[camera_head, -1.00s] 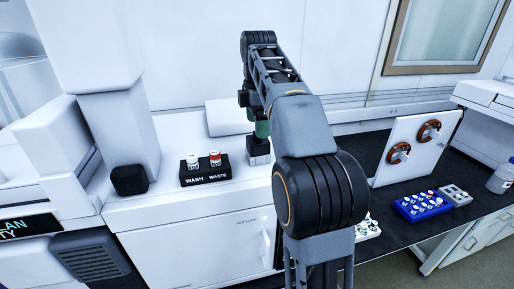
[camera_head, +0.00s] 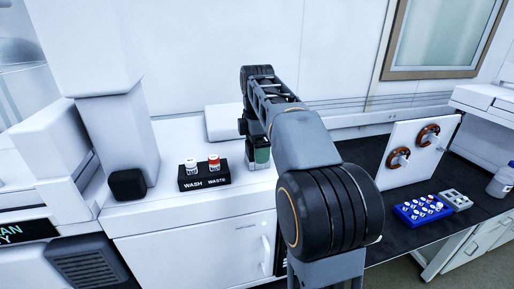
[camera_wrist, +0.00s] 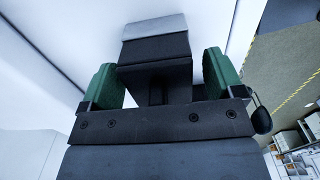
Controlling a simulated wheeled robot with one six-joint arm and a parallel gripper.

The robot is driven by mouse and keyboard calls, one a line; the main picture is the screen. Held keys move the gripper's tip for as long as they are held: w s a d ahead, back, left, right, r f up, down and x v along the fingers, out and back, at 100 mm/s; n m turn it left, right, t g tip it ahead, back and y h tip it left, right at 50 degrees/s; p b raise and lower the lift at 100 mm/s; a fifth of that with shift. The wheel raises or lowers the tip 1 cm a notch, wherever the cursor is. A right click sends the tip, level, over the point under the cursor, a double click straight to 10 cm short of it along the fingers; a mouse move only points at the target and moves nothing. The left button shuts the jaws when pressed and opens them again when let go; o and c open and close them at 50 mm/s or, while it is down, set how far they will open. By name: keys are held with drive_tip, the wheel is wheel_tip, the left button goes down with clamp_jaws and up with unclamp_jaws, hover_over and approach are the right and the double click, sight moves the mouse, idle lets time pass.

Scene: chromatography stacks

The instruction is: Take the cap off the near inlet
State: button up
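A white upright panel (camera_head: 417,162) on the dark bench at the right bears two brown rings with white fittings in their middles. They look like the inlets; the nearer one (camera_head: 399,158) is lower left, the farther one (camera_head: 429,135) upper right. Whether the white fittings are caps is too small to tell. My gripper (camera_head: 260,158) is far to the left of the panel, above the white cabinet. In the wrist view its two green fingers (camera_wrist: 163,75) stand wide apart. A black block with a grey end (camera_wrist: 155,45) shows between them; I see no clear grip on it.
A black WASH/WASTE holder (camera_head: 205,180) with a white-capped and a red-capped bottle stands on the white cabinet (camera_head: 190,240). My arm hides the middle of the bench.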

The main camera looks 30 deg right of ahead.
drive_tip(key=c, duration=0.9)
drive_tip(key=shift+r, duration=0.1)
drive_tip(key=shift+r, duration=0.25)
drive_tip(key=r, duration=0.3)
drive_tip(key=shift+s+r, duration=0.15)
drive_tip(key=shift+s, duration=0.2)
drive_tip(key=s+r, duration=0.3)
drive_tip(key=s, duration=0.1)
drive_tip(key=s+r+p, duration=0.1)
drive_tip(key=s+r, duration=0.2)
drive_tip(key=s, duration=0.2)
drive_tip(key=s+r+p, duration=0.1)
drive_tip(key=s+r, duration=0.2)
drive_tip(key=s, duration=0.1)
drive_tip(key=shift+s+a+r, duration=0.1)
drive_tip(key=shift+s+r, duration=0.05)
drive_tip(key=shift+r, duration=0.2)
drive_tip(key=shift+r, duration=0.2)
drive_tip(key=shift+r+p, duration=0.95)
drive_tip(key=shift+p, duration=0.4)
